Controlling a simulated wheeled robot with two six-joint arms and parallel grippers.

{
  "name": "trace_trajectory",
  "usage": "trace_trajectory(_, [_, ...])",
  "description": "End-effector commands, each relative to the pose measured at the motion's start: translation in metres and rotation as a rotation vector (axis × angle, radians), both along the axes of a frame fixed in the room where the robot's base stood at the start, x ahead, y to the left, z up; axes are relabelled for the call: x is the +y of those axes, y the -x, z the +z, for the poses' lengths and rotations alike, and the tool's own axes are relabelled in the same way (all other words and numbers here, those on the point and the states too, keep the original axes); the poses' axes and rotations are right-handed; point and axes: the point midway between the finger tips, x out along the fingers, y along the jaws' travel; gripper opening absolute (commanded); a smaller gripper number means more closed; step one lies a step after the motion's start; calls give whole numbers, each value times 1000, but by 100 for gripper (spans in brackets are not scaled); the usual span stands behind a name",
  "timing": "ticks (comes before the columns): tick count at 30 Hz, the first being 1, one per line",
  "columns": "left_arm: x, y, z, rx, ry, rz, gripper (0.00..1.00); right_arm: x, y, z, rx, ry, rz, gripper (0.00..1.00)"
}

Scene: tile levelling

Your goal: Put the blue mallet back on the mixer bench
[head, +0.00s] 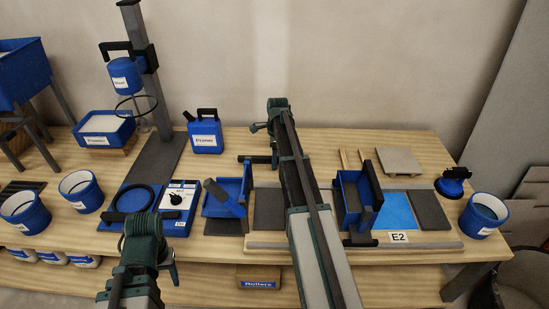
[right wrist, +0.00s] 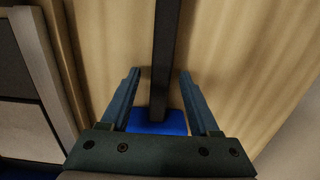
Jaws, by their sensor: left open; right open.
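The mallet's dark handle (right wrist: 165,60) runs between the open fingers of my right gripper (right wrist: 158,85) in the right wrist view. Its blue head (right wrist: 155,122) shows beyond the palm edge, and neither finger touches the handle visibly. In the head view a dark bar (head: 254,160), seemingly that handle, sticks out left of my right arm; the head is hidden there. My right gripper (head: 266,130) is over the middle of the wooden bench (head: 330,142). My left gripper (head: 168,262) hangs at the front edge, open, its fingers mostly hidden. A mixer stand (head: 148,75) stands on the bench.
A blue trowel-like box (head: 350,195) and tiles (head: 433,210) lie right. Buckets (head: 80,187) and a primer can (head: 205,133) stand at left. Bare wood lies behind the arm.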

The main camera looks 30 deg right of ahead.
Motion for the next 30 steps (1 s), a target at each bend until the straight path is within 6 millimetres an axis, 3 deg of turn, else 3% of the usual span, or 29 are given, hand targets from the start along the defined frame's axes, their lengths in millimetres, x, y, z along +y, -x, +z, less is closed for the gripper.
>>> trace_trajectory(11, [0,0,30,0,0,0,57,-1,1,30,0,0,0,62])
trace_trajectory(30, [0,0,125,0,0,0,57,-5,3,125,1,1,0,62])
